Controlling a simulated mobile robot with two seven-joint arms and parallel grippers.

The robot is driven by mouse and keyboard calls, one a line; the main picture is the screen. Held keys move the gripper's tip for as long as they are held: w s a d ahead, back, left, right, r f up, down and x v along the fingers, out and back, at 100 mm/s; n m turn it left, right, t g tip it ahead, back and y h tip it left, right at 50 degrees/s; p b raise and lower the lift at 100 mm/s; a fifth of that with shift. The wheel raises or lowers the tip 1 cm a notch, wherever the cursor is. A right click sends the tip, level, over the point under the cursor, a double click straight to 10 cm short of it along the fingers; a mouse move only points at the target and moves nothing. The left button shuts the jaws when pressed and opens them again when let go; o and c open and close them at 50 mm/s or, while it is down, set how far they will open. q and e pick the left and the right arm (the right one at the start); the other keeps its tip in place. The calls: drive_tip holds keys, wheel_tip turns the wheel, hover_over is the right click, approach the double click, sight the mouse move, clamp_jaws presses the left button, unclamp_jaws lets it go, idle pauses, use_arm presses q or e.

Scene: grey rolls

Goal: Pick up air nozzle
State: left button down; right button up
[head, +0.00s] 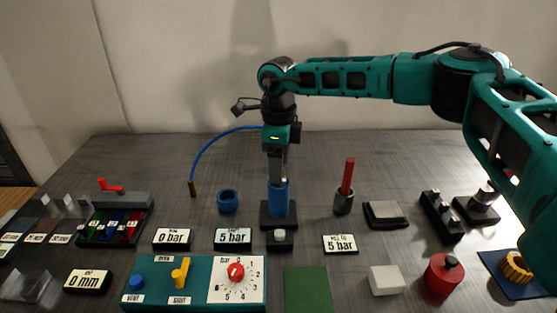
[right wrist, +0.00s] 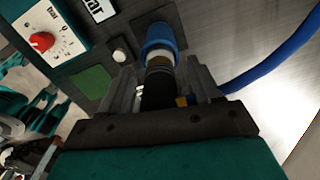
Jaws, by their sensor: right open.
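The air nozzle appears to be the black cylinder (right wrist: 158,90) with a pale collar, standing in a blue holder (head: 278,198) on a black base (head: 265,218). The blue holder also shows in the right wrist view (right wrist: 158,36). My right gripper (head: 277,172) points straight down over the holder. In the right wrist view its open fingers (right wrist: 160,85) stand on either side of the black cylinder. A blue hose (head: 207,147) arches from behind the gripper to a brass end on the left; its join to the nozzle is hidden. My left gripper is not in view.
A blue ring (head: 228,201) stands left of the holder, and a grey cup with a red rod (head: 346,180) right of it. In front are a white-topped button (head: 280,237), pressure labels (head: 233,237) and a teal dial panel (head: 197,283). A green mat (head: 307,290) lies bare.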

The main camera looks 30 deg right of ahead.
drive_tip(key=shift+c, duration=0.4)
clamp_jaws()
